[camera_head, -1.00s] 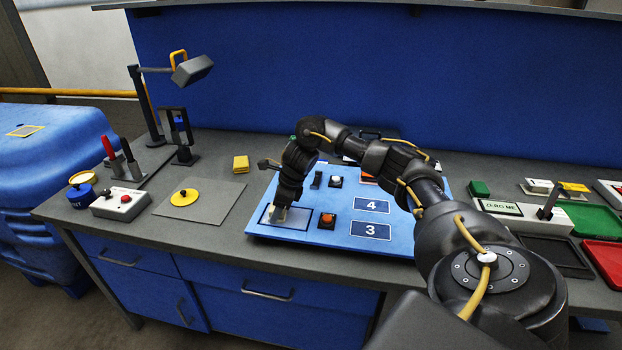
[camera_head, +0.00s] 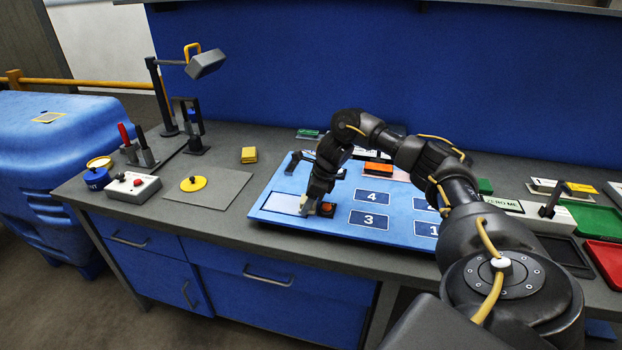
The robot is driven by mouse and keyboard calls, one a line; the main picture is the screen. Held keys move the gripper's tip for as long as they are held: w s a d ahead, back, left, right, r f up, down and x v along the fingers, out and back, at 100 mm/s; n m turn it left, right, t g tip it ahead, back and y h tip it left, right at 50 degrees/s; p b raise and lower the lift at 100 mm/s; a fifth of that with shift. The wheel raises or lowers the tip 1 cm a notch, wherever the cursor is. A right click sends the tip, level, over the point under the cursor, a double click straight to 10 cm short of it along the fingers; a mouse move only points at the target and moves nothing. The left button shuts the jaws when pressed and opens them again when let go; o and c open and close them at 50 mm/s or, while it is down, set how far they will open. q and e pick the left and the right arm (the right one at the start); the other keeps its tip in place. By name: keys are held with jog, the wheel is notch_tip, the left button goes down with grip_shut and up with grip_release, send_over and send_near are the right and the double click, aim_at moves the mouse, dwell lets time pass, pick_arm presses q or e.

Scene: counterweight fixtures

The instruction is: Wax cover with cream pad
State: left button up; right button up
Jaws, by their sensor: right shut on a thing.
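My right gripper (camera_head: 311,207) points down at the front left of the blue panel (camera_head: 410,208). It is shut on a small cream pad (camera_head: 304,204), mostly hidden by the fingers. The pad is low over the right end of a pale rectangular cover (camera_head: 279,203) with a dark outline; I cannot tell whether it touches. An orange button in a dark square housing (camera_head: 326,209) sits right beside the gripper. My left gripper is not in view.
A yellow block (camera_head: 249,155) and a grey plate (camera_head: 222,188) with a yellow disc (camera_head: 193,184) lie left of the panel. A control box (camera_head: 133,187) and a lamp (camera_head: 206,63) stand farther left. Green (camera_head: 592,219) and red (camera_head: 606,253) trays are at right.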

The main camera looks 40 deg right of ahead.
notch_tip(320, 180, up, 3)
jog(key=shift+f+p, duration=0.15)
jog(key=shift+p, duration=0.2)
jog(key=shift+w+r+p, duration=0.2)
jog(key=shift+r+p, duration=0.65)
notch_tip(320, 180, up, 2)
jog(key=shift+s+r+p, duration=0.15)
jog(key=shift+r+p, duration=0.05)
jog(key=shift+p, duration=0.7)
jog(key=shift+r+p, duration=0.5)
jog(key=shift+r, duration=0.15)
